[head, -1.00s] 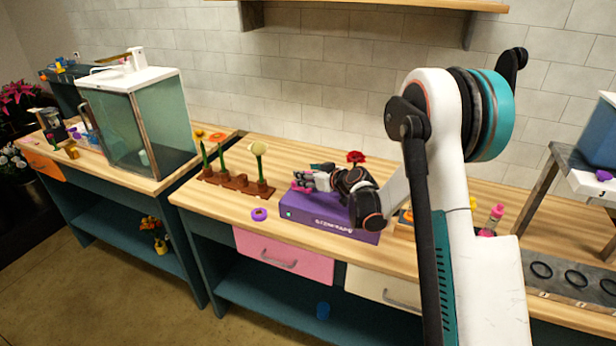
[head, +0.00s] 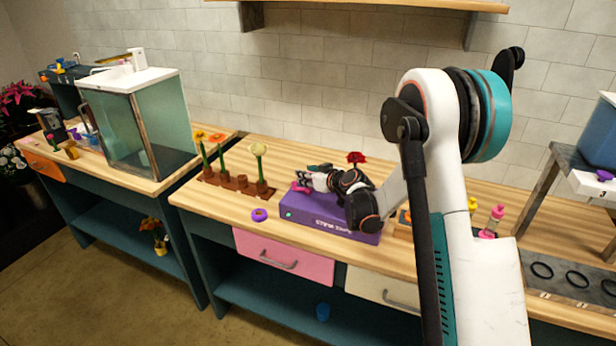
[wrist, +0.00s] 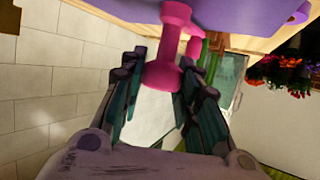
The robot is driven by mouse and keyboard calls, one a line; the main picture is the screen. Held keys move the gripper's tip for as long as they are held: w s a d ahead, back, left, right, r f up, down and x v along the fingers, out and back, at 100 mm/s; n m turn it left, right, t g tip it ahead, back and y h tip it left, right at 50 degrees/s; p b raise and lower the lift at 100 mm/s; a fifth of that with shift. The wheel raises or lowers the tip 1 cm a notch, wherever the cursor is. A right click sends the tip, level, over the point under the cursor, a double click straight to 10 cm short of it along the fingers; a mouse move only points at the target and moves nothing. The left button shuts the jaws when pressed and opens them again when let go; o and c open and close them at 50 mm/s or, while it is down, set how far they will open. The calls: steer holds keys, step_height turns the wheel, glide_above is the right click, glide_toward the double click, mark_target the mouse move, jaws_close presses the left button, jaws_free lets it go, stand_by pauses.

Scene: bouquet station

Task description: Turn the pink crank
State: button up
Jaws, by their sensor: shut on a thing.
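The pink crank (wrist: 165,62) stands out from a purple box in the wrist view. Its knob end lies between the two fingers of my gripper (wrist: 160,85), which is shut on it. In the head view the pink crank (head: 300,188) shows at the left end of the box top, partly hidden by my gripper (head: 308,180). The purple box (head: 325,225) lies on the wooden bench, with white lettering on its front. My wrist is just above the box's right part.
A brown rack (head: 225,182) with flower stems stands left of the box. A purple ring (head: 259,214) lies on the bench near its front edge. A red flower (head: 357,158) is behind my gripper. A pink bottle (head: 494,218) stands to the right.

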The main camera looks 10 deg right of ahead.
steer(key=shift+m+h, duration=0.3)
steer(key=shift+h, duration=0.1)
steer(key=shift+a+m+t+h+b, duration=0.1)
steer(key=shift+m+t+h+b, duration=0.4)
steer(key=shift+m+h+b, duration=1.25)
steer(key=shift+m+g+h, duration=0.3)
steer(key=shift+m+h, duration=1.25)
steer(key=shift+h, duration=0.4)
steer(key=shift+m+h, duration=0.6)
steer(key=shift+h, duration=0.1)
steer(key=o, duration=1)
steer(key=shift+o, duration=0.2)
steer(key=v, duration=1.2)
